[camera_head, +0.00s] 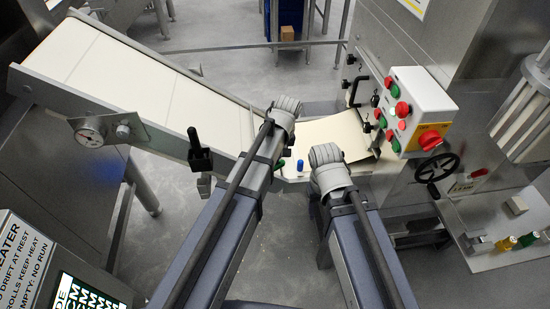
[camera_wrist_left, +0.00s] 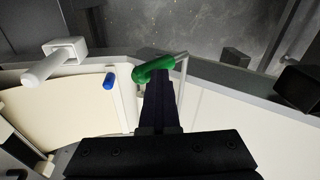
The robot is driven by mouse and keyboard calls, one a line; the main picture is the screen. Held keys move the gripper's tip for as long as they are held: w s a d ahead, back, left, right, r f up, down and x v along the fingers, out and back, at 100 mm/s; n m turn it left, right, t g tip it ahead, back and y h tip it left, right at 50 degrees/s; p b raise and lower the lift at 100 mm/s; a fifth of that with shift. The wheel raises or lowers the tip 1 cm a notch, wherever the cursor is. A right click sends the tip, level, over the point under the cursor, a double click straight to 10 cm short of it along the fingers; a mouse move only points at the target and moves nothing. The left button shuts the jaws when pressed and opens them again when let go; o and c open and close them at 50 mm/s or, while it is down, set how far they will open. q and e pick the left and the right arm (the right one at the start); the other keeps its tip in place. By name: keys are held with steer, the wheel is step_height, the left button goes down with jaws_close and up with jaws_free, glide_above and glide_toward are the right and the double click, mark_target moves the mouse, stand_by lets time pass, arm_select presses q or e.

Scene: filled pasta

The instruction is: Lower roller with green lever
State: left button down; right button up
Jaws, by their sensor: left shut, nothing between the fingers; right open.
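The green lever (camera_wrist_left: 152,69) lies at the tip of my left gripper (camera_wrist_left: 162,78) in the left wrist view. The closed dark fingers overlap the lever's lower edge, and I cannot tell whether they touch it. Nothing is held between them. In the head view the green lever (camera_head: 279,165) shows only as a small piece beside my left arm, which hides my left gripper. A blue knob (camera_wrist_left: 110,80) is beside the lever; it also shows in the head view (camera_head: 300,165). I cannot make out the lower roller.
A pale conveyor belt (camera_head: 140,88) slopes down from the left, with a black handle (camera_head: 200,156) at its near edge. A control box (camera_head: 420,105) with red and green buttons stands at the right, above a black handwheel (camera_head: 437,167). A pale sheet (camera_head: 335,133) lies in the middle.

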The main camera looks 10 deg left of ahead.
arm_select(q)
steer(key=shift+d+r, duration=0.15)
steer(key=shift+r, duration=0.05)
step_height(320, 180, up, 12)
steer(key=s+p, duration=0.1)
steer(key=p, duration=1.1)
steer(key=shift+d, duration=0.3)
steer(key=shift+s, duration=0.1)
steer(key=s+d+f+m+b, duration=0.1)
steer(key=s+d+m, duration=0.2)
steer(key=s+m, duration=0.5)
steer(key=s, duration=0.7)
steer(key=shift+s+f+g, duration=0.25)
steer(key=shift+g, duration=0.05)
